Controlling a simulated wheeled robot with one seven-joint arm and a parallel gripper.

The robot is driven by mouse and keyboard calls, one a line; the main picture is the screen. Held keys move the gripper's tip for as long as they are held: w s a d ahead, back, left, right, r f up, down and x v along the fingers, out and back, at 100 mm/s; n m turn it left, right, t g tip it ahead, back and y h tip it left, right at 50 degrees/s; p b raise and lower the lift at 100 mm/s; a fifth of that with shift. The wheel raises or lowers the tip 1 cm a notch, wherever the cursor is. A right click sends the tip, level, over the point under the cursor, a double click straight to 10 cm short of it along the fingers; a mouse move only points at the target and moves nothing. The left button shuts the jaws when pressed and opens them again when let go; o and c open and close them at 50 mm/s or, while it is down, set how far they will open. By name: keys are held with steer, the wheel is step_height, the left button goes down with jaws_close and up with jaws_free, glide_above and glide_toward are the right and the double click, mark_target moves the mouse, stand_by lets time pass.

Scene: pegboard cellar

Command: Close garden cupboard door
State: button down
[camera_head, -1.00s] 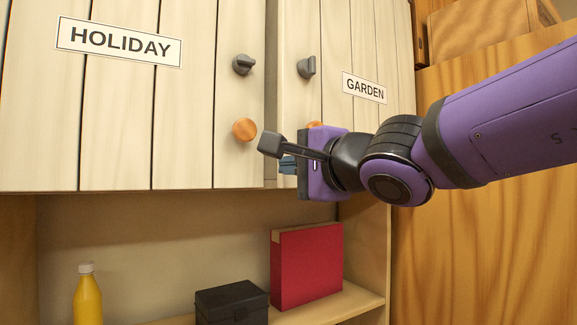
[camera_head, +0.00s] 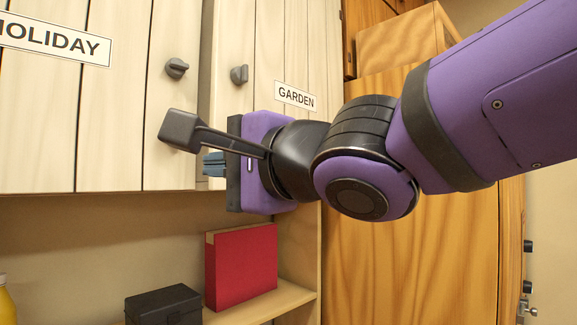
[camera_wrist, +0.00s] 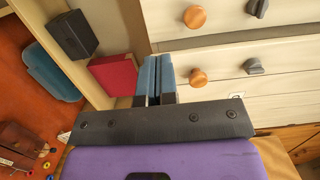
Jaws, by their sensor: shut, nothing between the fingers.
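The garden cupboard door (camera_head: 270,45) is pale planked wood with a GARDEN label (camera_head: 295,96) and a grey turn latch (camera_head: 239,74). It stands right of the HOLIDAY door. Its orange knob shows in the wrist view (camera_wrist: 198,77) but is hidden behind my gripper in the head view. I cannot tell how far the garden door stands open. My gripper (camera_head: 213,164) is shut and empty, in front of the garden door's lower left part. Its blue fingers (camera_wrist: 159,78) lie together, left of the garden knob in the wrist view; contact with the door is not clear.
The HOLIDAY door (camera_head: 110,120) has its own grey latch (camera_head: 176,68). Below the cupboards, a shelf (camera_head: 280,305) holds a red binder (camera_head: 241,268) and a black box (camera_head: 163,307). A yellow bottle (camera_head: 7,302) is at the far left. Tall orange-brown wood panels (camera_head: 420,250) stand right.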

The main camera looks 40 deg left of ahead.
steer(key=w+d+r, duration=0.2)
steer(key=w, duration=1.9)
steer(key=a, duration=1.3)
steer(key=shift+a+m+t, duration=0.3)
steer(key=shift+a, duration=0.05)
steer(key=a, duration=0.2)
steer(key=a+m+t, duration=0.1)
steer(key=shift+a+t, duration=0.3)
steer(key=shift+a, duration=0.05)
steer(key=shift+d+r+t, duration=0.1)
steer(key=shift+r+t, duration=0.15)
steer(key=shift+t, duration=0.05)
steer(key=shift+s+r, duration=0.1)
steer(key=shift+m, duration=0.3)
